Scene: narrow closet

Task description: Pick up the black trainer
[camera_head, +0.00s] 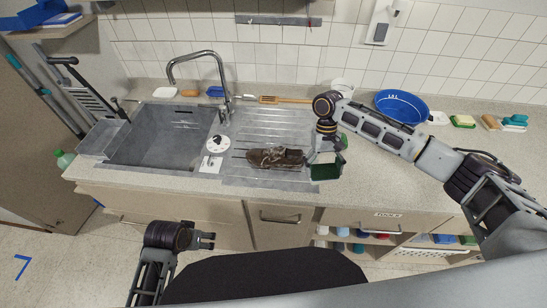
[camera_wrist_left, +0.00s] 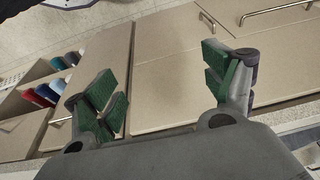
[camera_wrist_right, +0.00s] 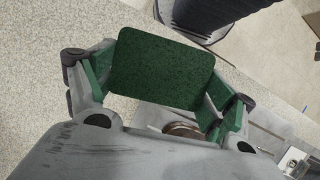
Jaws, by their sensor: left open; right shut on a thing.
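A dark brown, mottled shoe (camera_head: 275,158), the only shoe in view, lies on the ribbed drainboard right of the sink. Part of it seems to show behind the fingers in the right wrist view (camera_wrist_right: 183,130). My right gripper (camera_head: 327,157) is just right of the shoe. It is shut on a flat dark green pad (camera_wrist_right: 160,68), which also shows in the head view (camera_head: 326,172). Whether the pad touches the shoe I cannot tell. My left gripper (camera_head: 209,240) is open and empty, low in front of the cabinets; its spread fingers show in the left wrist view (camera_wrist_left: 167,85).
A grey sink (camera_head: 160,137) with a tall tap (camera_head: 215,85) is left of the drainboard. A white round-dial item (camera_head: 216,144) stands between the sink and the shoe. A blue basin (camera_head: 402,106) and several sponges stand at the back right. The front right counter is mostly clear.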

